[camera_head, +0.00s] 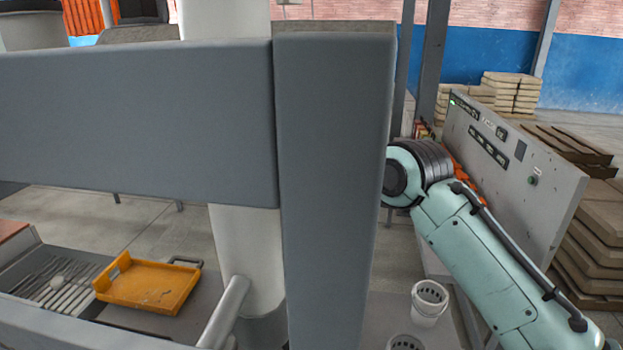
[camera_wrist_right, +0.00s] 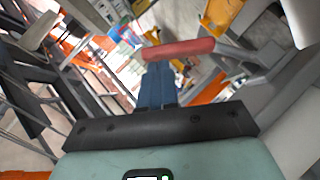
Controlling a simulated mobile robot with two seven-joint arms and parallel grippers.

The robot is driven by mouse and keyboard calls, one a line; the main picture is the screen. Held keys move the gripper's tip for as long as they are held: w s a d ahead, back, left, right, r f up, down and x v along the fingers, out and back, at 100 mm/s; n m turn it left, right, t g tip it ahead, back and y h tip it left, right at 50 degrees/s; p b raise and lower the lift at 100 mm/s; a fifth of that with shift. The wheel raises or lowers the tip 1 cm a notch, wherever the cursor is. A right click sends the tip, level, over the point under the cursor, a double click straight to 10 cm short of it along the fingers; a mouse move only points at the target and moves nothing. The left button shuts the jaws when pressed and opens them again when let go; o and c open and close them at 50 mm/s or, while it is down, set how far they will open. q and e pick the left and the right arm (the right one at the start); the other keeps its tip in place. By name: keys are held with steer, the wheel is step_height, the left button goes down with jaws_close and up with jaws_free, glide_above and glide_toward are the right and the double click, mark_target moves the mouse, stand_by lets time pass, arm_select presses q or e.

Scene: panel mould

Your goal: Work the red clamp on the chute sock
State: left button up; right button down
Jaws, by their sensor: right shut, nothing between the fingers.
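The red clamp's handle (camera_wrist_right: 178,49) shows in the right wrist view as a short red bar joined to a grey arm that runs right. My right gripper (camera_wrist_right: 158,68) has its blue fingers closed together with nothing between them. Its fingertips lie just below the red handle in the picture; I cannot tell whether they touch it. In the head view my right arm passes behind a grey upright, which hides the gripper and the clamp. A pale vertical tube (camera_head: 245,245) stands behind the grey beam; I cannot tell whether it is the chute sock. My left gripper is not in view.
A wide grey beam (camera_head: 130,125) and grey upright (camera_head: 335,190) block much of the head view. A yellow tray (camera_head: 150,285) lies at lower left. A white bucket (camera_head: 429,300) stands below my right arm. A control panel (camera_head: 515,155) stands at the right.

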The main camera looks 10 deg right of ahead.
steer(key=shift+w+a+f, duration=0.1)
steer(key=shift+w, duration=0.15)
steer(key=shift+w+f, duration=0.1)
stand_by(0.3)
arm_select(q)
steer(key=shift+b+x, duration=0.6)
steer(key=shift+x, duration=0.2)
arm_select(e)
steer(key=w+d+f+g, duration=0.1)
steer(key=w+f, duration=0.4)
steer(key=f, duration=0.5)
steer(key=shift+w+d+f+m, duration=0.15)
steer(key=shift+d+m, duration=0.25)
steer(key=shift+d, duration=0.3)
